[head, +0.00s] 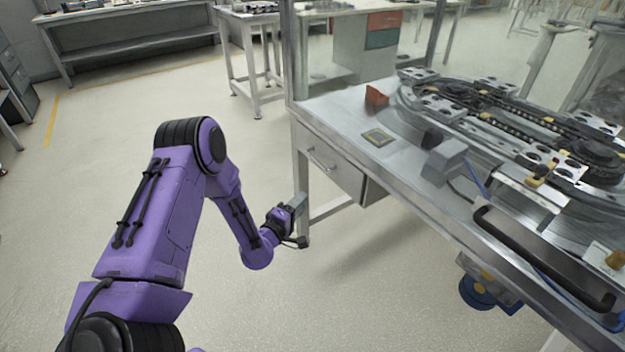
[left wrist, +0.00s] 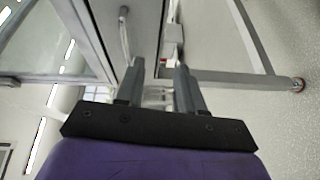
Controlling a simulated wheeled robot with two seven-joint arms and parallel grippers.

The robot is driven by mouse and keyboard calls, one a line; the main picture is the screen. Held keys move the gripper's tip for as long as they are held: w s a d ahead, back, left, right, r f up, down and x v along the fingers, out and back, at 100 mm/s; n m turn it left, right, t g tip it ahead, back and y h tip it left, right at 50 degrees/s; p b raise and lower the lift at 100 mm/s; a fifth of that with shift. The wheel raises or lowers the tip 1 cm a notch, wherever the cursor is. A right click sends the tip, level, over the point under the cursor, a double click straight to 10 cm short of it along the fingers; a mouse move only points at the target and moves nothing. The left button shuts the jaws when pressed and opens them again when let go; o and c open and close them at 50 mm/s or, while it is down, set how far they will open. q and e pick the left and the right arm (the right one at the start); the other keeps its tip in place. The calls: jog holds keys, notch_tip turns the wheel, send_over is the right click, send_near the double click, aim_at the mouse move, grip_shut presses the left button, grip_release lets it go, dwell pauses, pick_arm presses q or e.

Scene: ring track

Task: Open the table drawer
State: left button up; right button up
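The table drawer (head: 332,174) is a grey metal front below the left end of the workbench top, and it looks flush with the frame. Its bar handle (head: 320,161) runs across the upper part of the front. My left gripper (head: 300,203) is in front of and below the drawer, apart from the handle. In the left wrist view its two fingers (left wrist: 160,76) are spread with nothing between them. The handle (left wrist: 124,35) shows there beyond the left finger's tip. My right gripper is not in view.
The workbench (head: 345,103) carries a ring track (head: 500,115), a red block (head: 376,97) and a small square plate (head: 378,138). A table leg (head: 303,175) stands close behind my left gripper. The floor (head: 340,290) in front of the bench is clear.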

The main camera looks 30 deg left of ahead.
pick_arm(q)
jog(key=w+a+r+t, duration=0.1)
jog(key=w+r, duration=0.1)
jog(key=w, duration=0.4)
jog(key=w+a+r+n+t+h, duration=0.1)
jog(key=w+a+r, duration=0.1)
jog(key=w, duration=0.4)
jog(key=shift+w+a+r+n+b, duration=0.25)
jog(key=shift+r+n+b, duration=0.1)
jog(key=shift+r, duration=0.4)
grip_shut()
